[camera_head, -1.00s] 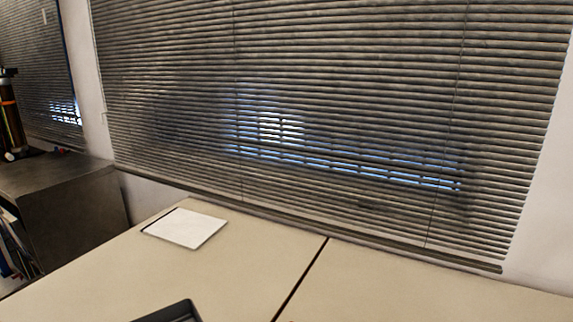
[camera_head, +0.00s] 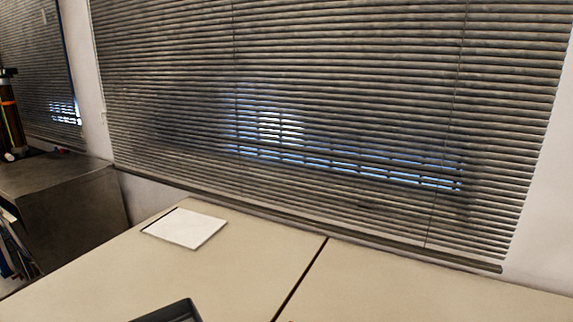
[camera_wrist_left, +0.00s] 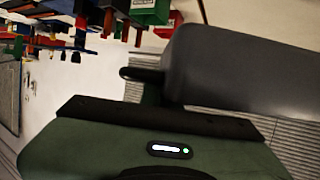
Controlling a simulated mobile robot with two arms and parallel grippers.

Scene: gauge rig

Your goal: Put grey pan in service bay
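A dark grey, raised-rim thing (camera_head: 172,311) is cut off by the bottom edge of the head view, left of the table seam. It may be the grey pan, but too little of it shows to be sure. My left gripper (camera_wrist_left: 148,83) shows in the left wrist view as a dark finger part beyond the green wrist body. Whether it is open or shut is not clear. A large, smooth grey rounded shape (camera_wrist_left: 245,72) lies right beside it; I cannot tell what it is. My right gripper is in neither view. I cannot make out the service bay.
A white sheet (camera_head: 185,228) lies on the beige table (camera_head: 235,272), whose middle is clear. A dark cabinet (camera_head: 65,200) stands at the left. Blinds (camera_head: 330,110) cover the window behind. Green, red and blue containers (camera_wrist_left: 148,10) show in the left wrist view.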

